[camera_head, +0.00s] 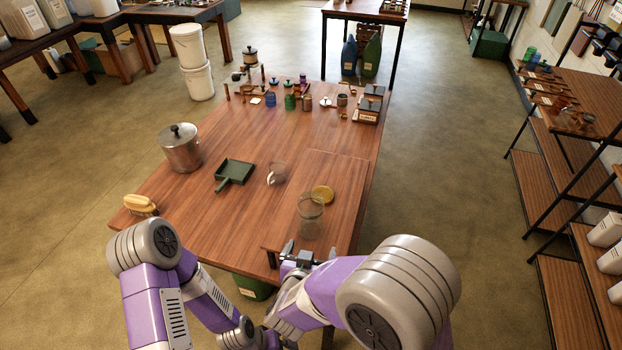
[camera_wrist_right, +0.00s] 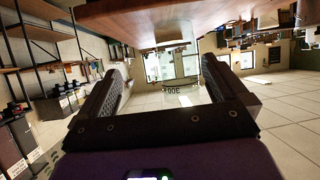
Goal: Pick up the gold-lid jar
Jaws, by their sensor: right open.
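A round gold lid (camera_head: 322,193) shows on the right front part of the wooden table. A clear glass vessel (camera_head: 310,217) stands just in front of it and overlaps it; I cannot tell whether a jar body lies under the lid. My right gripper (camera_head: 300,257) is at the table's front edge, near side of the glass, open and empty. In the right wrist view, which is upside down, the open fingers (camera_wrist_right: 165,90) frame a clear vessel marked 300 (camera_wrist_right: 172,70), ahead and apart from them. My left gripper is not visible; only its arm shows.
On the table (camera_head: 200,220) are a metal pot (camera_head: 181,150), a green dustpan (camera_head: 233,173), a brush (camera_head: 140,204) and a small glass cup (camera_head: 277,174). Several small items stand at the back. White buckets (camera_head: 198,80) stand beyond. The table's middle is mostly clear.

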